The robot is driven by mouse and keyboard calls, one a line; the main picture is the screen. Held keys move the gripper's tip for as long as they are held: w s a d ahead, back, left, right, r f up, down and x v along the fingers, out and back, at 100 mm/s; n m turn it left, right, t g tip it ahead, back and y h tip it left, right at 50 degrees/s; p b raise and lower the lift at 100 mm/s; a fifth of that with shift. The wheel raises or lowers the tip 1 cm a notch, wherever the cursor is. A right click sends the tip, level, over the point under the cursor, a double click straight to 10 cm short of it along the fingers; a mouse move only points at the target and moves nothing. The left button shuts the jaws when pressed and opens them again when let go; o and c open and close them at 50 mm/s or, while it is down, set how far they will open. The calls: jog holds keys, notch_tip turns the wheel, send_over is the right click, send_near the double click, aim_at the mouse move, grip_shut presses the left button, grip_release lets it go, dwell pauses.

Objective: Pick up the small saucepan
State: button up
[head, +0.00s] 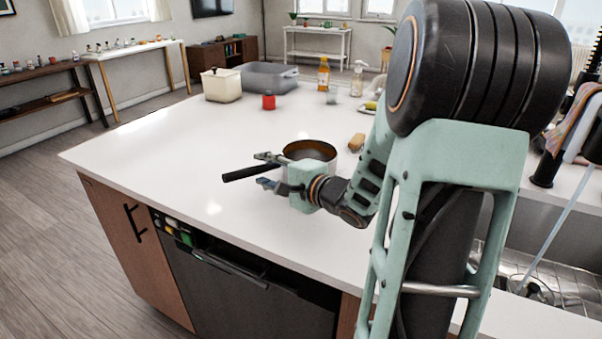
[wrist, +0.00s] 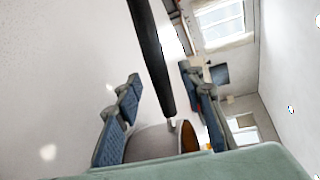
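The small saucepan (head: 332,158) stands on the white island counter, with a grey body, a brown inside and a long black handle (head: 240,174) pointing left. My gripper (head: 264,170) is open beside the pan, its two fingers on either side of the handle in the head view. In the wrist view, the handle (wrist: 152,55) runs between the open fingers (wrist: 164,102), with a gap on each side. The pan body (wrist: 150,143) shows low in that view, partly hidden by my gripper. I cannot tell how deep the handle sits between the fingers.
On the counter (head: 150,180), a red can (head: 269,101), a cream pot (head: 221,86), a grey tub (head: 262,75) and a yellow bottle (head: 323,74) stand farther back. A brown item (head: 356,142) lies right of the pan. The counter's left part is clear.

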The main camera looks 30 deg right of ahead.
jog(key=shift+x, duration=0.75)
jog(key=shift+d, duration=0.1)
grip_shut()
jog(key=shift+r, duration=0.15)
